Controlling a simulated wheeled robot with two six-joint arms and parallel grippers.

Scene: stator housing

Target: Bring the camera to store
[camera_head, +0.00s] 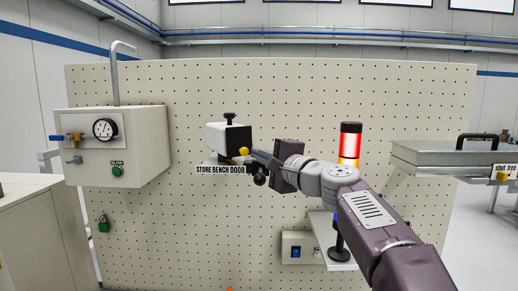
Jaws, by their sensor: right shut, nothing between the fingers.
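A white box with a black right end (229,136) and a black knob on top stands on a small shelf on the pegboard. It may be the camera, but I cannot tell for sure. A yellow knob (244,151) shows at its lower right. The label below it reads "STORE BENCH DOOR" (220,170). My right gripper (254,158) is shut and empty, just right of the yellow knob. I cannot tell whether it touches the knob. A dark round part (260,178) shows just below the gripper. My left gripper is out of view.
A beige gauge box (118,145) with a green button hangs at left, with a green padlock (103,223) below. A small switch box (301,248) sits below. A grey lidded case (450,157) is at right.

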